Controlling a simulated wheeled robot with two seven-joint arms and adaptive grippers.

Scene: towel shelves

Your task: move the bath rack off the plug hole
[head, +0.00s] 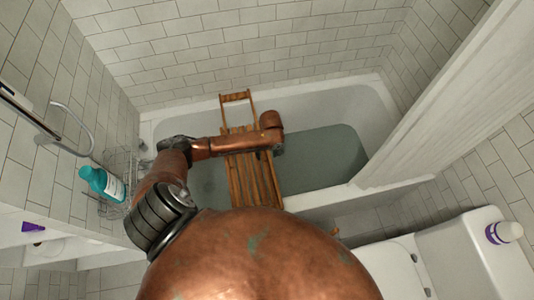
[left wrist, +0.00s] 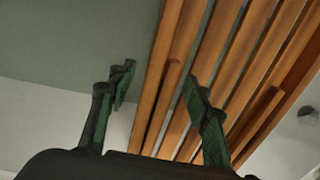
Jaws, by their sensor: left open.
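The wooden slatted bath rack (head: 250,185) lies across the white bathtub (head: 335,108), with an end handle near the far wall. My left arm passes over it. My left gripper (head: 278,150) is above the rack's right side, mostly hidden by its own wrist. In the left wrist view the left gripper (left wrist: 158,85) is open and empty. The rack's outer rail (left wrist: 168,75) shows between its fingers; one finger is over the slats, the other beyond the edge. I cannot tell whether they touch. My right gripper is out of view.
Grey-green water (head: 325,160) fills part of the tub. A wire basket (head: 118,165) and a teal bottle (head: 100,183) are at the left wall. A white panel (head: 440,95) stands at the right. A white bottle (head: 505,232) stands on the toilet tank (head: 480,260).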

